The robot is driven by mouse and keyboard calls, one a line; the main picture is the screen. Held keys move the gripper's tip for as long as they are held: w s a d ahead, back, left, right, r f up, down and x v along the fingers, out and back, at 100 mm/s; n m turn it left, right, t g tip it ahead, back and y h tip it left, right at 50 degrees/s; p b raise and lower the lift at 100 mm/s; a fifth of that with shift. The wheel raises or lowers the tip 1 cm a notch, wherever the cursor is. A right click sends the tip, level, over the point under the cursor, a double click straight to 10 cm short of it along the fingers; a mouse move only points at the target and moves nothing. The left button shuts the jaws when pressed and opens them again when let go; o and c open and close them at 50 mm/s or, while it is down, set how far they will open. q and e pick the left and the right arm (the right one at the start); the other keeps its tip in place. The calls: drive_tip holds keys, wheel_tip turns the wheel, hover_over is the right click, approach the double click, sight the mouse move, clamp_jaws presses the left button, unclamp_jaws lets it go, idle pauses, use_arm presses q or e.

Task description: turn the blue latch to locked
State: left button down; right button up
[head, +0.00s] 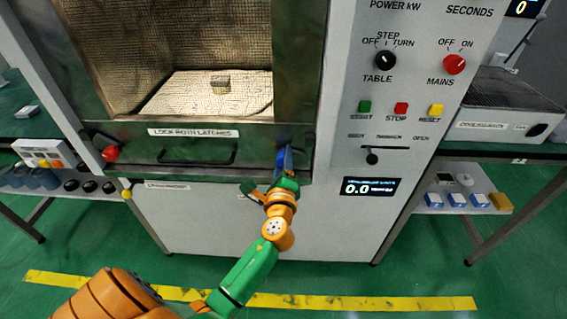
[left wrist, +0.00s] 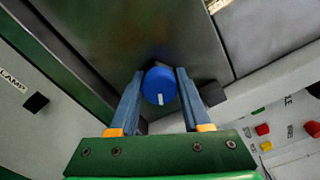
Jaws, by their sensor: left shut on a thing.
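The blue latch (left wrist: 160,85) is a round knob with a white mark on the metal door front. In the left wrist view the mark points down toward my gripper's base. My left gripper (left wrist: 157,92) has its two blue-grey fingers on either side of the knob and is shut on it. In the head view the left gripper (head: 284,162) is at the door's lower right corner and hides most of the blue latch. The microwave door (head: 250,148) carries a label reading "LOCK BOTH LATCHES". My right gripper is not in view.
A red latch (head: 110,153) is at the door's lower left, with a dark handle (head: 196,158) between. A control panel (head: 405,75) with knobs and buttons is to the right. A dark block (head: 220,84) shows behind the mesh window. Side tables stand left and right.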

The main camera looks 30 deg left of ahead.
use_arm(q)
drive_tip(key=n+b, duration=0.1)
drive_tip(key=n, duration=0.1)
drive_tip(key=n+b, duration=0.1)
drive_tip(key=n, duration=0.2)
drive_tip(key=shift+f+n, duration=0.2)
drive_tip(key=shift+n, duration=0.1)
drive_tip(key=n+b, duration=0.2)
drive_tip(key=n, duration=0.3)
drive_tip(key=shift+r, duration=0.15)
drive_tip(key=shift+n, duration=0.4)
drive_tip(key=shift+c, duration=1.8)
unclamp_jaws()
